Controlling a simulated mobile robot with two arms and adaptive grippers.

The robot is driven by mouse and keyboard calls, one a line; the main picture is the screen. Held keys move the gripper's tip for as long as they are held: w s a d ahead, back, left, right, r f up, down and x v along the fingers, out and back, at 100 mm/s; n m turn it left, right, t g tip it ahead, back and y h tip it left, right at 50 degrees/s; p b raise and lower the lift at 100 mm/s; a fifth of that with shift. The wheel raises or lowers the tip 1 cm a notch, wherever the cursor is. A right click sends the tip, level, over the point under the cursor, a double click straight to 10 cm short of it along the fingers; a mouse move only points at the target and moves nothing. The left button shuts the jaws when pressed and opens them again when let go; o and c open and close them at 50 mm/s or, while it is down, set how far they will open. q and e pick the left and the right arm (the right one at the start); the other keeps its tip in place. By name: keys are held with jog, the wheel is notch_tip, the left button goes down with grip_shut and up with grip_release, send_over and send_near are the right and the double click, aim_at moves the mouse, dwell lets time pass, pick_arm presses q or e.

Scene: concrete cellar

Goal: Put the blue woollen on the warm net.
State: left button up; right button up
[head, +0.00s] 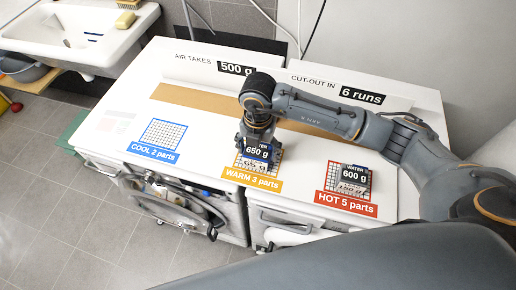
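The warm net (272,172), a small grid with an orange "WARM 3 parts" strip, lies in the middle of the white top. My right gripper (257,150) points down over its back part. A dark tag reading "650 g" (258,151) shows at the fingers. The thing it belongs to is mostly hidden, and I cannot tell whether the fingers grip it or whether it touches the net. A dark piece tagged "WATER 600 g" (354,174) is on the hot net (333,181). My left gripper is out of view.
The cool net (163,134) on the left is empty. Upright signs read "AIR TAKES 500 g" (215,65) and "CUT-OUT IN 6 runs" (345,90) at the back. A front-loading machine with a round door (175,205) stands below. A sink (85,35) is at the upper left.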

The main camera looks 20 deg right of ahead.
aim_at(258, 151)
jog(key=shift+o, duration=0.6)
jog(key=shift+r, duration=0.15)
notch_tip(258, 151, up, 12)
jog(key=b, duration=0.2)
jog(key=shift+b, duration=0.3)
